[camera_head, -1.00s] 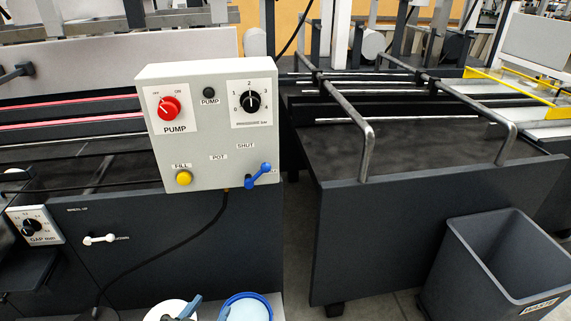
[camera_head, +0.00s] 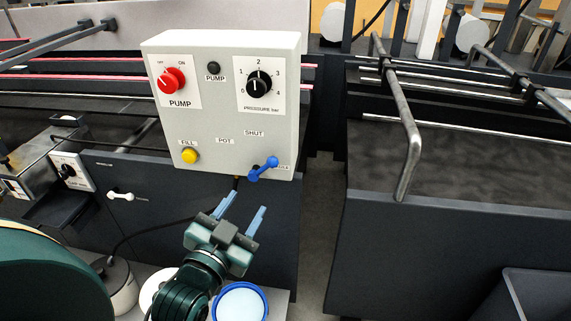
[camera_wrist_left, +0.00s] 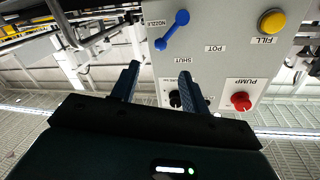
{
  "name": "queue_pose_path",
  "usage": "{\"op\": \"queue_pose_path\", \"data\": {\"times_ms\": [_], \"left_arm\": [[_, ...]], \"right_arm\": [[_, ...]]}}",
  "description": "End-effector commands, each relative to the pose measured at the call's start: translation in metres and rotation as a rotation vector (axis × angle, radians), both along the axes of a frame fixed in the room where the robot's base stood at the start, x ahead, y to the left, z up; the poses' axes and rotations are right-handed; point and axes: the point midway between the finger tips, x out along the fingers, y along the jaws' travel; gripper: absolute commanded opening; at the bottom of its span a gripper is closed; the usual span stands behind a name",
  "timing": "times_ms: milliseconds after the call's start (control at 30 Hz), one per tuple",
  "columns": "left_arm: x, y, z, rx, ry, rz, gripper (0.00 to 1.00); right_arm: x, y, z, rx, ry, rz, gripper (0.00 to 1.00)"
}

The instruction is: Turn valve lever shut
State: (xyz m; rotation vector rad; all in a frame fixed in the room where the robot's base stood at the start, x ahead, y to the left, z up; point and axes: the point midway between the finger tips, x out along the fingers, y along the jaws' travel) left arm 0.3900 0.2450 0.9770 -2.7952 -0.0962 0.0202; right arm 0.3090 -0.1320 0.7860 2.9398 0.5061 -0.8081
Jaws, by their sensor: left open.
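The blue valve lever (camera_head: 263,168) is at the lower right of the grey control box (camera_head: 220,115), tilted, its free end up and to the right. The SHUT label is above it, and a partly covered label is at its right. The lever also shows in the left wrist view (camera_wrist_left: 172,30), near the NOZZLE and SHUT labels. My left gripper (camera_head: 242,206) is open and empty, below the box and under the lever, apart from it. Its two fingers (camera_wrist_left: 168,82) show in the left wrist view with the lever beyond them. My right gripper is not in view.
The box also carries a red pump knob (camera_head: 171,80), a black pressure dial (camera_head: 259,85) and a yellow fill button (camera_head: 190,155). A blue-rimmed pot (camera_head: 240,302) stands below my gripper. A dark table with metal rails (camera_head: 408,150) is at the right.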

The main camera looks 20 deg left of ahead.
Motion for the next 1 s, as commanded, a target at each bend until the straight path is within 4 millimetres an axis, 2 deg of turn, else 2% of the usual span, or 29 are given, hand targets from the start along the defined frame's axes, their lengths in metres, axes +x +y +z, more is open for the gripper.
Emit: {"op": "queue_pose_path", "data": {"times_ms": [233,700,833,1000], "left_arm": [[0.023,0.002,0.002,0.001,-0.005,0.001,0.45],[0.111,0.008,0.002,0.001,-0.002,0.001,0.45],[0.124,0.009,0.001,0.001,-0.002,0.001,0.45],[0.131,0.010,0.000,0.001,-0.002,0.002,0.45]], "right_arm": [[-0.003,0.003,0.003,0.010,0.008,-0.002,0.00],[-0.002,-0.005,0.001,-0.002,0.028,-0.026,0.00],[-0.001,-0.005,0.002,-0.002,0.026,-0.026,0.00],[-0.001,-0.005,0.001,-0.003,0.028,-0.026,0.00]]}}
